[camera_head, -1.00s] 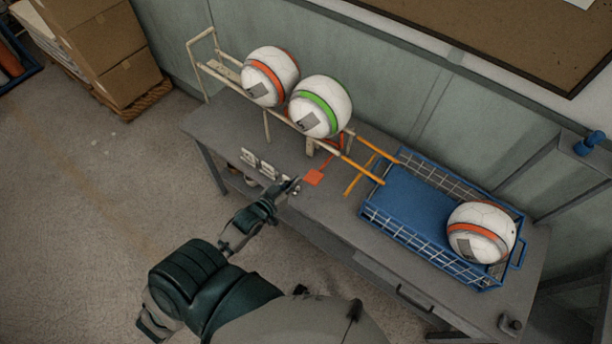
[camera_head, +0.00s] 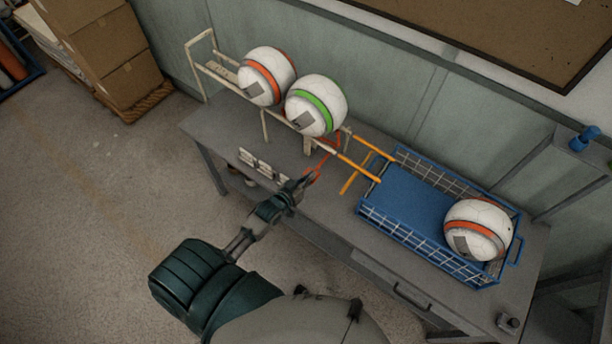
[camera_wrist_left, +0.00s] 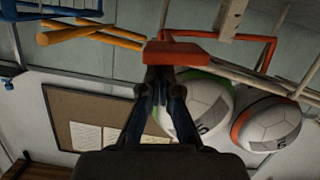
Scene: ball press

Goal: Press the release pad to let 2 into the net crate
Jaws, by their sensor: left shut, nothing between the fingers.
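A white ball with an orange band (camera_head: 266,76) and one with a green band (camera_head: 316,105) sit side by side on a cream rail rack (camera_head: 203,62). A third ball, orange-banded (camera_head: 478,230), lies in the blue net crate (camera_head: 420,200) at its right end. My left gripper (camera_head: 305,182) is shut and empty, at the red release lever (camera_head: 323,160). It mostly hides the pad in the head view. In the left wrist view the orange-red pad (camera_wrist_left: 180,52) is right at the fingertips (camera_wrist_left: 162,72); I cannot tell whether they touch. My right gripper is not in view.
Orange rails (camera_head: 358,165) run from the rack to the crate. Small white plates (camera_head: 264,164) stand along the front edge of the grey table (camera_head: 225,130). The crate's left part is bare. A wall stands close behind the table.

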